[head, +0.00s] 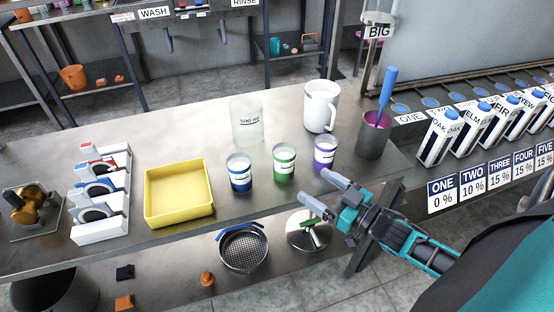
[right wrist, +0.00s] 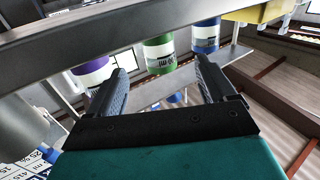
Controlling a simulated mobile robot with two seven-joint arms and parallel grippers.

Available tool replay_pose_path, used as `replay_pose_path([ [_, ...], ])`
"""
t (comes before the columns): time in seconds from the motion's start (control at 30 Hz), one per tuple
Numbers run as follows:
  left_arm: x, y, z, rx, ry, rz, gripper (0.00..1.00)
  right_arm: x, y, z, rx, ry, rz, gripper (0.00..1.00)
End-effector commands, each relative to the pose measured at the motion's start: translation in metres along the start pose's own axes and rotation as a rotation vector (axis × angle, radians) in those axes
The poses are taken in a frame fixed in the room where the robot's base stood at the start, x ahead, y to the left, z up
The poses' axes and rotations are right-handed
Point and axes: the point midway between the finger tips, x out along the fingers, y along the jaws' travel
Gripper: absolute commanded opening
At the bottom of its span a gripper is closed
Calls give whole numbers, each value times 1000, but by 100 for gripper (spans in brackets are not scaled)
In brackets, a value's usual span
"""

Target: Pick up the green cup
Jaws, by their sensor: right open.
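The green cup (head: 284,164) stands upright on the metal table, between a blue cup (head: 239,172) on its left and a purple cup (head: 325,152) on its right. My right gripper (head: 318,188) is open and empty at the table's front edge, in front of the purple cup and to the right of the green cup. In the right wrist view the green cup (right wrist: 160,54) shows beyond and between the open fingers (right wrist: 163,85), not touched. The purple cup (right wrist: 92,72) is near the left finger there. My left gripper is not in view.
A clear beaker (head: 247,121), white jug (head: 321,107) and grey pot with a blue-handled tool (head: 374,136) stand behind. A yellow tray (head: 179,193) lies left. A lower shelf holds a strainer (head: 243,250) and a round lid (head: 308,230). Labelled cartons (head: 439,137) line the right.

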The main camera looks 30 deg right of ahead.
Motion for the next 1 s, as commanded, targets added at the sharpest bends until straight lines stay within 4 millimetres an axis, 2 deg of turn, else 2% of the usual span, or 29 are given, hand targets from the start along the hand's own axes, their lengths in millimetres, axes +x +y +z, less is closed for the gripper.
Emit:
replay_pose_path([
  [0.1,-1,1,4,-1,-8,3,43,23,0,-1,-1,5,0,84],
  [0.3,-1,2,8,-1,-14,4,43,54,0,0,-1,1,0,84],
  [0.57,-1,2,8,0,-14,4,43,70,0,-1,-1,1,1,84],
  [0.83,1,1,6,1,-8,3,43,106,4,-1,0,1,1,84],
  [1.0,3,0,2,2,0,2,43,116,3,-1,0,-2,0,84],
])
